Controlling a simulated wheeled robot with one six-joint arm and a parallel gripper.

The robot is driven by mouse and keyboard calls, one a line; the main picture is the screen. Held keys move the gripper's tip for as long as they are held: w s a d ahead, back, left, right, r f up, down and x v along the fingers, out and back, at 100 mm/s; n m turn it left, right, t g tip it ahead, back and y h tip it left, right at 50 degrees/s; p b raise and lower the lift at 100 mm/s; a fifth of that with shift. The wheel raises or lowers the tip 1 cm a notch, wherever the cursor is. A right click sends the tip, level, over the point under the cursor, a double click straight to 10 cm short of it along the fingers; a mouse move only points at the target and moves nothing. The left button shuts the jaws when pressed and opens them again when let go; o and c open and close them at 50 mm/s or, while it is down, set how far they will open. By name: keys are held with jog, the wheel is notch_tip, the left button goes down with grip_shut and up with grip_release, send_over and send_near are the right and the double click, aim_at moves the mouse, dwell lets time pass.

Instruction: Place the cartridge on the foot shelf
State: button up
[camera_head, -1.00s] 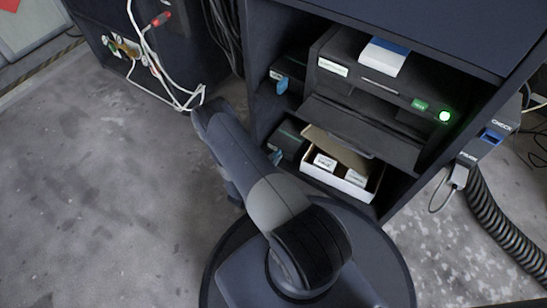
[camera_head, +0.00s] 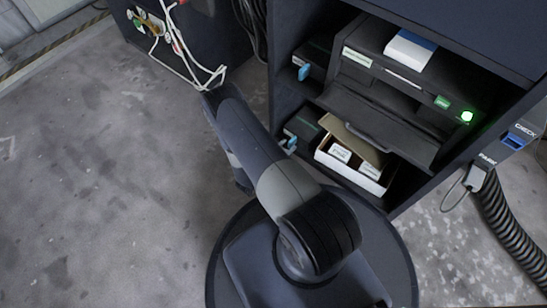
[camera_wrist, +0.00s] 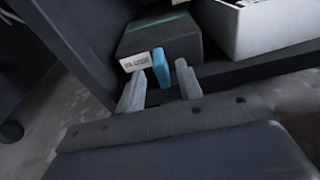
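On the cabinet's bottom shelf, at its left end, sits a dark box (camera_head: 308,123) with a blue tab (camera_head: 291,142) at its front. It may be the cartridge; I cannot tell for sure. In the wrist view the dark box (camera_wrist: 160,40) shows a white label beside the blue tab (camera_wrist: 161,67). My gripper (camera_wrist: 160,84) is open in front of it. The blue tab stands between the two fingers, with a narrow gap on each side. The bottom shelf's front edge (camera_wrist: 245,68) runs just beyond my fingers.
An open white carton (camera_head: 352,176) with small labelled boxes stands to the right on the bottom shelf. Above it is a dark machine with a lowered flap (camera_head: 375,122) and a green light. The floor at left is clear.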

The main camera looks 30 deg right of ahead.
jog(key=p+v, duration=0.2)
jog(key=v, duration=0.7)
jog(key=shift+s+a, duration=0.15)
jog(key=shift+a, duration=0.05)
